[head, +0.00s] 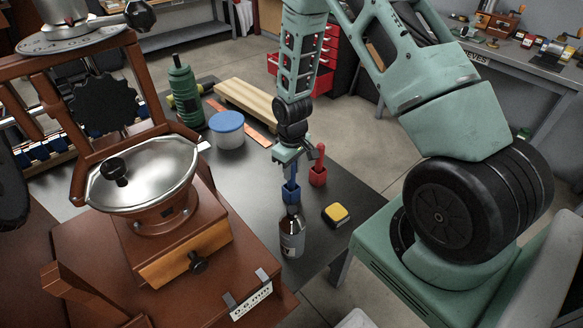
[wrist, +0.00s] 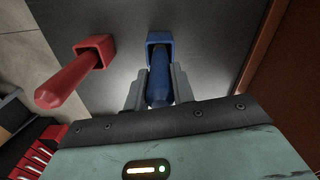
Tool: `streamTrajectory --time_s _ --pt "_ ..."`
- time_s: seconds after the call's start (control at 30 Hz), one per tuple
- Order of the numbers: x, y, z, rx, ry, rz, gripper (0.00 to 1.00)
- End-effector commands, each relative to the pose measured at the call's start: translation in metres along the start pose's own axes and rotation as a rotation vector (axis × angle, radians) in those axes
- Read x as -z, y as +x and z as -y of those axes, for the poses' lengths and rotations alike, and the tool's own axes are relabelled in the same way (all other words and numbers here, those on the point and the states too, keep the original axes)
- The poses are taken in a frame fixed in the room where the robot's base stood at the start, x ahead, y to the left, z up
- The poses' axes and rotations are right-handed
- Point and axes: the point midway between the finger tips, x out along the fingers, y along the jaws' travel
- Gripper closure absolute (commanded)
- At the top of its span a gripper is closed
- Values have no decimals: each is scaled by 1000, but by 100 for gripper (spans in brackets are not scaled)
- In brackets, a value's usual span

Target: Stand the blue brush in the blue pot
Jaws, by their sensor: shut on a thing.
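The blue brush (head: 292,174) is held upright in my gripper (head: 291,160). Its lower end reaches into the mouth of the blue pot (head: 291,194), which stands on the dark table top. In the wrist view the fingers of my gripper (wrist: 158,88) close on both sides of the blue brush (wrist: 159,80). There the brush runs into the open square mouth of the blue pot (wrist: 160,38). I cannot see whether its tip touches the pot's floor.
A red brush (head: 320,154) stands in a red pot (head: 318,177) just right of the blue pot. A brown bottle (head: 292,235) stands close in front, with a yellow-topped block (head: 336,214) beside it. A wooden grinder (head: 165,240) fills the left.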

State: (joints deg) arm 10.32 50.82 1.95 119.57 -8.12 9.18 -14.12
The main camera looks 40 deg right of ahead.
Motion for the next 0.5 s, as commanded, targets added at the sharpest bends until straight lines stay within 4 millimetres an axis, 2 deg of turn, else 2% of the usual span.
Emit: streamTrajectory --time_s 0.17,0.2,0.27,0.5 --pt "0 6 0 0 0 0 98" --pt "0 5 0 0 0 -1 67" --pt "0 4 0 0 0 0 50" --pt "0 4 0 0 0 0 50"
